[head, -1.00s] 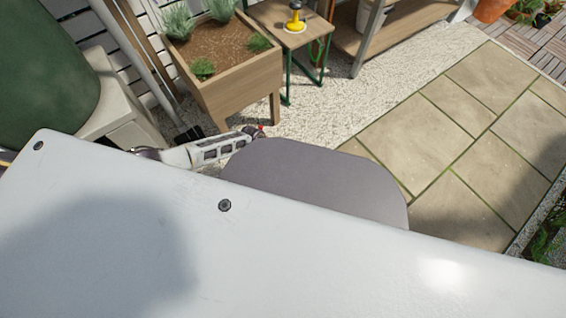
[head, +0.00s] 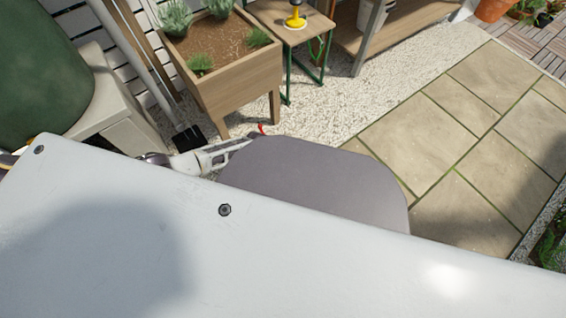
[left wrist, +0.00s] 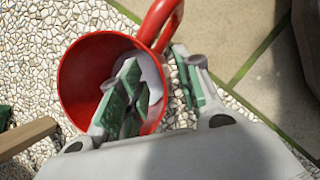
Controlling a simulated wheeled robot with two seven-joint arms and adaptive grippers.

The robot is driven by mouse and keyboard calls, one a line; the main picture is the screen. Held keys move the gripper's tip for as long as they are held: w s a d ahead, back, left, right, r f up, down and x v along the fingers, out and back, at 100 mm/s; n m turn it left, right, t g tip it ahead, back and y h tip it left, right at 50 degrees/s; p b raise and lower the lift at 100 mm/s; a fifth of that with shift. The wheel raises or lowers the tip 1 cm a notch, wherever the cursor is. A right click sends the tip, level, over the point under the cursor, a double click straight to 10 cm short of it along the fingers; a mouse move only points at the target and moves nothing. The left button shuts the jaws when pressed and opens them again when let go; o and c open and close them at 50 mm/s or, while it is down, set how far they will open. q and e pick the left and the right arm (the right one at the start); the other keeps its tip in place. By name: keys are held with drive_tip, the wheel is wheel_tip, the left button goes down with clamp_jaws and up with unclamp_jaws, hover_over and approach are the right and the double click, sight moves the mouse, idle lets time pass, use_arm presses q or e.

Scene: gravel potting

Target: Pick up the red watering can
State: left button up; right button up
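The red watering can (left wrist: 82,72) stands on gravel in the left wrist view, its round opening facing the camera and its red handle (left wrist: 163,20) at the top. My left gripper (left wrist: 160,72) is open, its green-padded fingers apart. One finger lies over the can's opening and the other is to the right, over the gravel, with the can's right rim between them. I cannot tell whether they touch it. In the head view only a small red piece (head: 261,128) shows, probably the can; my own body hides the rest and the left fingers. My right gripper is not in view.
A wooden planter (head: 240,85) with grasses stands behind the red piece. A side table (head: 285,28) holds a yellow object (head: 295,18). A green barrel (head: 40,70) on a pale stand is at left. Stone paving (head: 420,140) at right is clear.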

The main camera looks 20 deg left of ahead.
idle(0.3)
use_arm(q)
clamp_jaws()
idle(0.4)
